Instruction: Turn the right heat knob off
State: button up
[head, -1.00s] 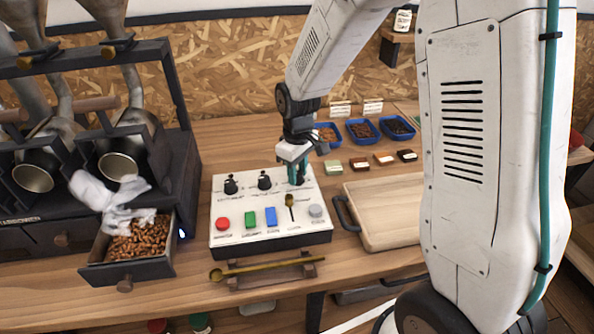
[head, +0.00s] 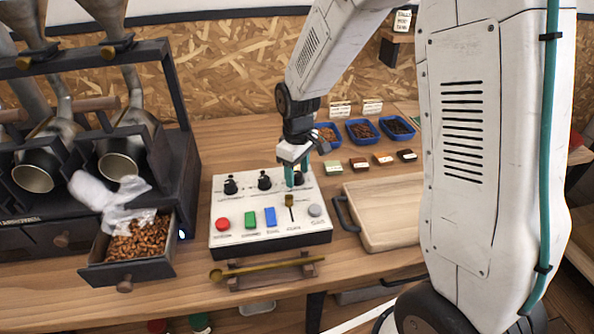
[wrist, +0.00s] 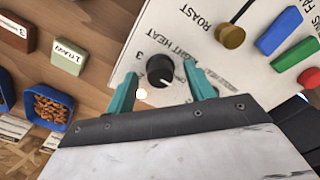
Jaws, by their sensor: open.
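The right heat knob (wrist: 160,70) is a round black knob with a pale pointer line, on the white control panel (wrist: 205,55). The words "RIGHT HEAT" are printed beside it, with a "3" to its left. My gripper (wrist: 160,73) is open, one teal finger on each side of the knob in the wrist view. I cannot tell whether the fingers touch it. In the head view, my gripper (head: 294,176) points down at the panel's back right corner and partly hides the knob.
Two other black knobs (head: 264,180) stand to the left. A brass-coloured lever (head: 289,201) and coloured buttons (head: 250,218) are in front. A wooden board (head: 385,215) lies right of the panel; blue bean trays (head: 361,130) are behind. An open bean drawer (head: 125,271) is at left.

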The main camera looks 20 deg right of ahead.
aim_at(298, 174)
notch_tip(298, 174, up, 8)
jog(key=shift+f, duration=0.1)
dwell(0.4)
jog(key=s+d+r+m, duration=0.1)
jog(key=s+r, duration=0.3)
jog(key=s, duration=0.5)
jog(key=s+d+r+m+t, duration=0.1)
jog(key=s+r+m, duration=0.2)
jog(key=s, duration=0.6)
jog(key=s+d+r+m, duration=0.1)
jog(key=s+r+m, duration=0.2)
jog(key=s, duration=0.7)
notch_tip(298, 174, up, 2)
jog(key=shift+r, duration=0.15)
